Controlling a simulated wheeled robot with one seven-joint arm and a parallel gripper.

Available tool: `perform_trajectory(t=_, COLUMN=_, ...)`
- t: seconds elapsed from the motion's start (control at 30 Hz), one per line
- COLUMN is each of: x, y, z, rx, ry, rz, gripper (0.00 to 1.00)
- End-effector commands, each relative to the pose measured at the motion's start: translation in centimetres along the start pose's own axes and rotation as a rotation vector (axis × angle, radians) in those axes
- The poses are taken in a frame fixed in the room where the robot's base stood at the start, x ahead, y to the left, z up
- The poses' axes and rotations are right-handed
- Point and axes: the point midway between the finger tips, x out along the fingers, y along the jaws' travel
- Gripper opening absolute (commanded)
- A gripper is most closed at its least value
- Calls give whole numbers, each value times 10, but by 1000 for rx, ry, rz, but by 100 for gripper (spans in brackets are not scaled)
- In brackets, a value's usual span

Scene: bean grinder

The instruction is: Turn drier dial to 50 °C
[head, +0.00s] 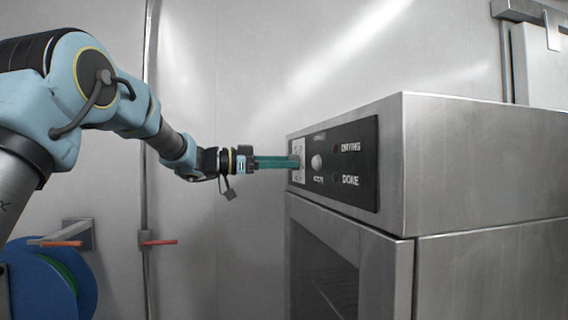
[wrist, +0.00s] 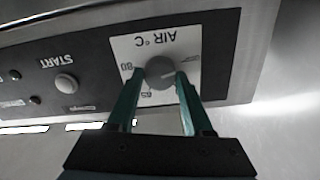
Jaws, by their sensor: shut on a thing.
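The drier (head: 490,170) is a steel cabinet with a black control panel (head: 357,165). In the wrist view its round grey dial (wrist: 160,72) sits on a white plate (wrist: 190,42) marked "AIR °C", seen upside down. The marks 80 and 65 are readable; others are blurred or hidden by the fingers, and I cannot tell the dial's exact setting. My gripper (wrist: 161,76) has its green fingers on both sides of the dial, shut on it. In the head view my gripper (head: 297,162) reaches the panel's left end from the left, and its fingers hide the dial.
A START button (wrist: 67,83) sits beside the dial plate, with DRYING and DONE lamps further along the panel. The drier's glass door (head: 325,270) is below the panel. A blue reel (head: 40,285) and red-handled valves (head: 158,242) are at the left by the wall.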

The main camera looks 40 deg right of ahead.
Motion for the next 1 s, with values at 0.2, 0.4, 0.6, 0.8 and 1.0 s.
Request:
perform_trajectory(t=0.2, x=0, y=0, z=1, rx=16, ry=0, rz=1, gripper=0)
perform_trajectory(t=0.4, x=0, y=1, z=2, rx=90, ry=0, rz=1, gripper=0)
perform_trajectory(t=0.6, x=0, y=1, z=4, rx=237, ry=1, rz=0, gripper=0)
perform_trajectory(t=0.8, x=0, y=2, z=5, rx=425, ry=2, rz=1, gripper=0)
perform_trajectory(t=1.0, x=0, y=2, z=5, rx=615, ry=1, rz=0, gripper=0)
